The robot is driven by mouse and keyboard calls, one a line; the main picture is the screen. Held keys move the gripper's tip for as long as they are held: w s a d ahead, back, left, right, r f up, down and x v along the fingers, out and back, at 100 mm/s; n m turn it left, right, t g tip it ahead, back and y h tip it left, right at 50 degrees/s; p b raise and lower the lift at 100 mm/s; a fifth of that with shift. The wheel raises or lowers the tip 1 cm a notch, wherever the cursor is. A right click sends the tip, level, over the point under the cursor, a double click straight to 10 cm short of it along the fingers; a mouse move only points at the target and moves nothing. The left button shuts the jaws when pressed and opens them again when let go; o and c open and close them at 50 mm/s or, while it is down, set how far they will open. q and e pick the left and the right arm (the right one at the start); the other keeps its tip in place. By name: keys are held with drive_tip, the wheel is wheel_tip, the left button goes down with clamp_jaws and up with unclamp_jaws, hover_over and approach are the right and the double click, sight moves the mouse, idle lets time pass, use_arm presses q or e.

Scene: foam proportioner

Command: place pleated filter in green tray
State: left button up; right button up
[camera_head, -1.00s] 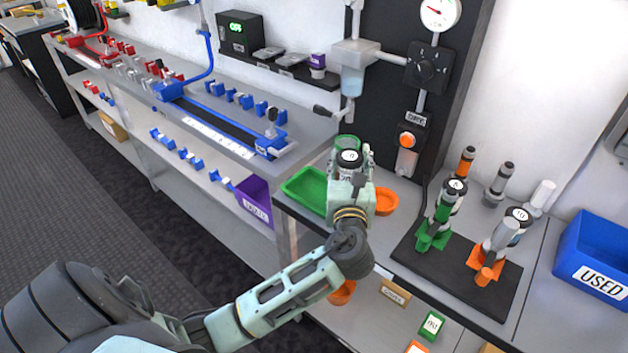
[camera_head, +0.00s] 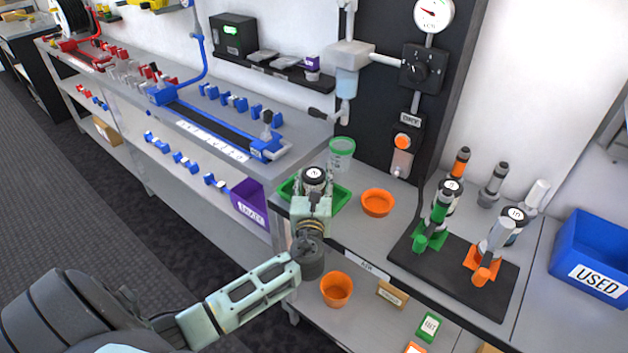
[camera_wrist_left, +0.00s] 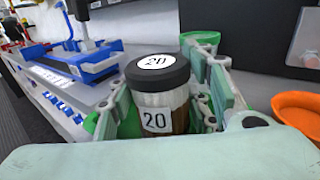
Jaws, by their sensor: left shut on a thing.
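My left gripper (camera_head: 314,182) is shut on a black-capped cylinder marked 20 (camera_wrist_left: 158,92), which I take to be the pleated filter. Its body looks white above and brown below; I cannot make out pleats. In the head view the filter's cap (camera_head: 314,174) shows upright between the fingers. The green tray (camera_head: 343,194) lies on the bench, and the gripper and filter are over it, covering its middle. A green part of the tray also shows in the left wrist view (camera_wrist_left: 92,123). Whether the filter touches the tray floor is hidden. My right gripper is not in view.
A clear green-rimmed cup (camera_head: 341,155) stands just behind the tray. An orange bowl (camera_head: 377,203) is to its right. A black stand (camera_head: 457,268) with green and orange holders and a blue USED bin (camera_head: 597,260) are further right. A purple bin (camera_head: 250,207) is left.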

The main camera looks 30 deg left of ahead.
use_arm(q)
drive_tip(key=o, duration=1.2)
drive_tip(key=shift+f, duration=0.1)
drive_tip(key=shift+s+d, duration=0.1)
drive_tip(key=b+v, duration=0.1)
drive_tip(key=v, duration=1)
drive_tip(key=shift+s+d, duration=0.2)
drive_tip(key=shift+s, duration=0.2)
